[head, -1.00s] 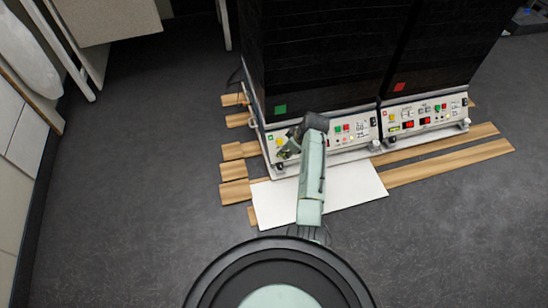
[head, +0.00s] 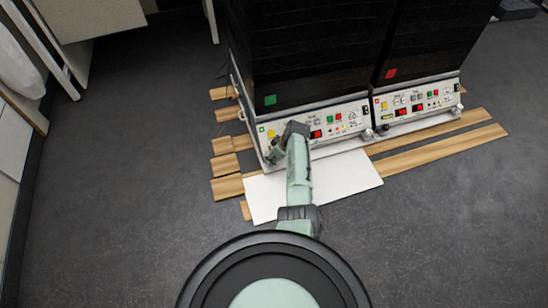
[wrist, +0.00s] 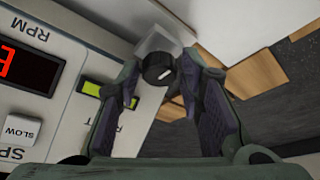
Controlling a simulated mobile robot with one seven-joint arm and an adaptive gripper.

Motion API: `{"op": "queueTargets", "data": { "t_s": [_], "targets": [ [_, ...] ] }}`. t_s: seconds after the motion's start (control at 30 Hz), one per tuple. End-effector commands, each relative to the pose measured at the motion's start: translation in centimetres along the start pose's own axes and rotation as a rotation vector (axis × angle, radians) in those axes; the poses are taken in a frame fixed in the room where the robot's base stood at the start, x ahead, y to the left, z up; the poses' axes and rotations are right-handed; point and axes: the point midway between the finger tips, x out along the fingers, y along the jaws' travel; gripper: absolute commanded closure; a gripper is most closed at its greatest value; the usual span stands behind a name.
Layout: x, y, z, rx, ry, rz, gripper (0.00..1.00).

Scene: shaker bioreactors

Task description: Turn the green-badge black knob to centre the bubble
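The black knob (wrist: 158,68) with a white mark shows in the wrist view, on a pale block at the machine's lower corner. My gripper (wrist: 160,72) has its fingers apart, one on each side of the knob; firm contact cannot be made out. A yellow-green vial (wrist: 106,90) is on the panel to the left; its bubble is too unclear to place. In the head view the green badge (head: 270,100) is on the left black machine. My gripper (head: 272,150) is at that machine's front left corner, where my arm hides the knob and part of the panel.
The right machine (head: 420,100) with a red badge (head: 391,74) stands close beside the left one. A white board (head: 335,182) and wooden slats (head: 440,155) lie on the floor. A SLOW button (wrist: 18,129) is left in the wrist view. Grey floor is clear to the right.

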Motion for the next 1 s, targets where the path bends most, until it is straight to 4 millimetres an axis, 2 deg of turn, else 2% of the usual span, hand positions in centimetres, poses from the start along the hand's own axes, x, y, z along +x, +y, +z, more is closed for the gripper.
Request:
{"op": "queueTargets", "data": {
  "t_s": [0.17,0.7,1.0],
  "targets": [
    [-0.05,0.02,-0.04,-0.001,0.0,0.001,0.66],
    [-0.06,0.02,-0.02,-0.001,0.0,0.001,1.0],
    [-0.16,-0.04,-0.06,0.029,0.0,0.013,1.0]
  ]
}}
